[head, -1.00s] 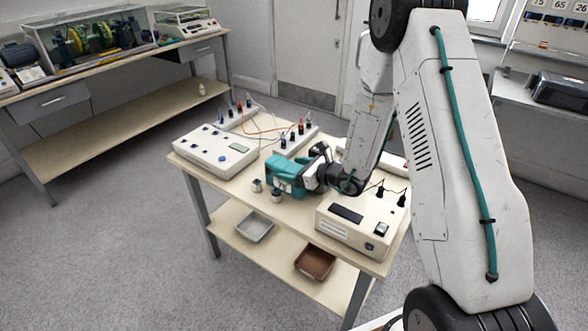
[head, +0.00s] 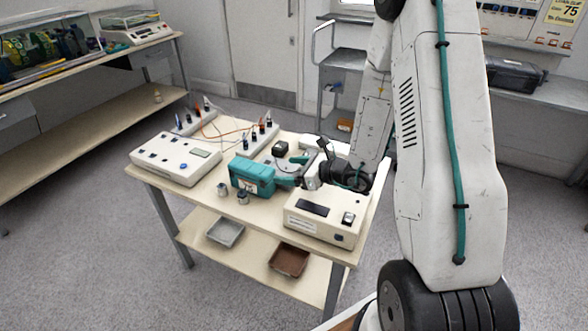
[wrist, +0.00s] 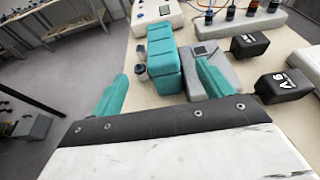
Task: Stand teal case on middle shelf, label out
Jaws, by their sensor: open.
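In the wrist view the case (wrist: 163,62) lies just ahead of my gripper, roughly in line with the gap between the fingers. My gripper (head: 286,182) has teal fingers and is at the right of the case. In the wrist view my gripper (wrist: 163,88) is open and empty. A grey trolley with shelves (head: 343,62) stands behind the bench, partly hidden by my arm.
A cream control box (head: 178,158) is left of the case and a cream instrument (head: 325,213) is right of it. Two small metal weights (head: 242,196) stand in front. Wired terminal strips (head: 262,143) lie behind. A dark case (head: 515,73) sits on a right-hand shelf.

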